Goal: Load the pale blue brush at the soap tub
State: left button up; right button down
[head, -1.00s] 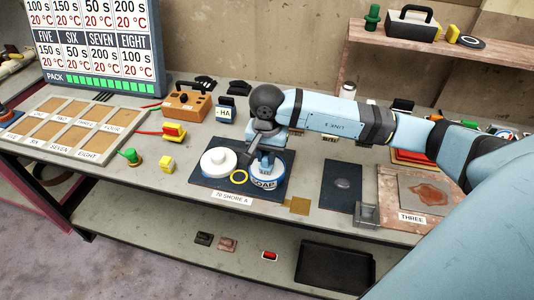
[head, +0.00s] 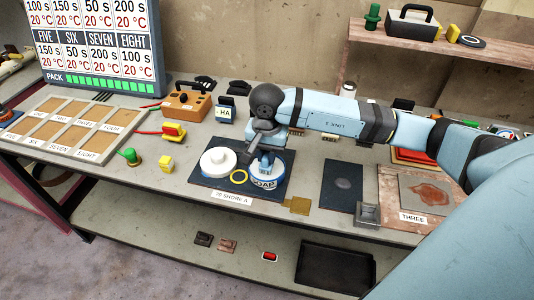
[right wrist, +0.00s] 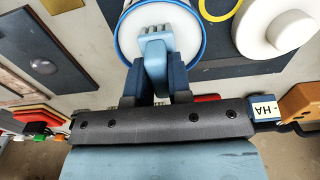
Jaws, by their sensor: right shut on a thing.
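The soap tub (head: 267,182) is white with a blue rim and a SOAP label, and stands open on a dark mat (head: 205,186). In the right wrist view the tub (right wrist: 186,50) shows a pale white inside. My right gripper (head: 266,158) is directly above the tub in the head view. It is shut on the pale blue brush (right wrist: 155,58), whose head lies over the tub's opening in the right wrist view. I cannot tell whether the brush touches the soap. My left gripper is not in view.
A white round lid (head: 219,161) and a yellow ring (head: 239,177) lie left of the tub. A dark plate (head: 342,182) and a grey pad (head: 428,192) lie to its right. The bench's front edge is close in front of the mat.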

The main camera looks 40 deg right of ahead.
aim_at(267, 153)
jog(key=shift+f, duration=0.1)
dwell(0.5)
jog(key=shift+r+p, duration=1.45)
jog(key=shift+r, duration=2.15)
